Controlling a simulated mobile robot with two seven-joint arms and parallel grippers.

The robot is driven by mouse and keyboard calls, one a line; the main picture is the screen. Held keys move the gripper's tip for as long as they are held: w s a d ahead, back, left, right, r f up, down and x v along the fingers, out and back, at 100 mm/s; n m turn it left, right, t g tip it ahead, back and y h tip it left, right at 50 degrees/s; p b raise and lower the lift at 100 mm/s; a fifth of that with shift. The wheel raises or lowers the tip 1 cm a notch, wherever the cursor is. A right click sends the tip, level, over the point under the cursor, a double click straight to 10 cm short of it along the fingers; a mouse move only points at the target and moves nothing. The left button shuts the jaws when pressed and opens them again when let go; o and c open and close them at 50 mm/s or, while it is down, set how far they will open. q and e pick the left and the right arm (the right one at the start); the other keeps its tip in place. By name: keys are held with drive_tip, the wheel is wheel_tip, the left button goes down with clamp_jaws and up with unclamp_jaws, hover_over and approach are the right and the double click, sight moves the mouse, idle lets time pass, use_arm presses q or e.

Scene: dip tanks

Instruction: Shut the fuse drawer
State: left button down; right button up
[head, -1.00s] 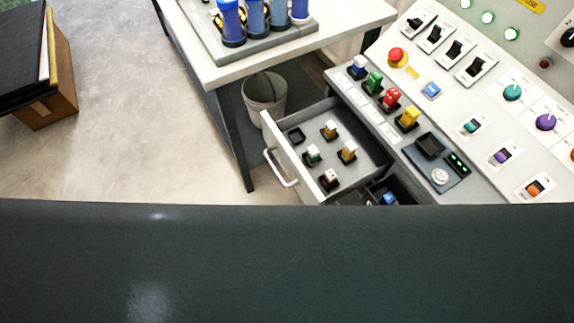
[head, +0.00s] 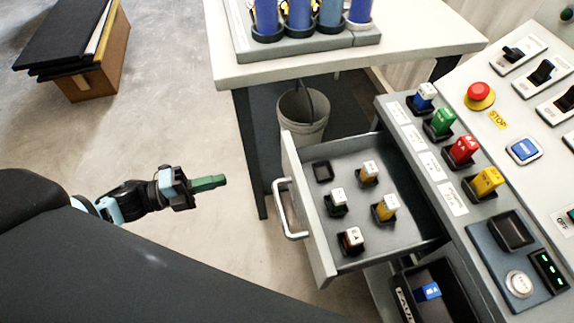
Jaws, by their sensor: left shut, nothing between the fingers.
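The fuse drawer (head: 308,222) stands open in the head view, pulled out to the left from the console. Its grey handle (head: 284,212) is on the front panel. Inside are several fuses with white or yellow tops and one empty dark socket (head: 322,171). My left gripper (head: 222,181) is shut and empty, with green fingers pointing right. It appears left of the handle and apart from it. My right gripper is not in view.
The console (head: 490,230) carries coloured fuses, a red stop button (head: 480,94) and switches. A black bin (head: 432,285) with a blue fuse sits below the drawer. A white table (head: 350,62) and a bucket (head: 303,118) stand behind. The floor left of the drawer is clear.

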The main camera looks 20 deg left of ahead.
use_arm(q)
drive_tip(key=shift+w+a+r+m+g, duration=0.1)
drive_tip(key=shift+w+r+m+g, duration=0.2)
drive_tip(key=shift+m, duration=0.2)
approach(287, 163)
drive_tip(key=x, duration=0.5)
drive_tip(key=shift+p, duration=0.4)
drive_tip(key=shift+x, duration=0.9)
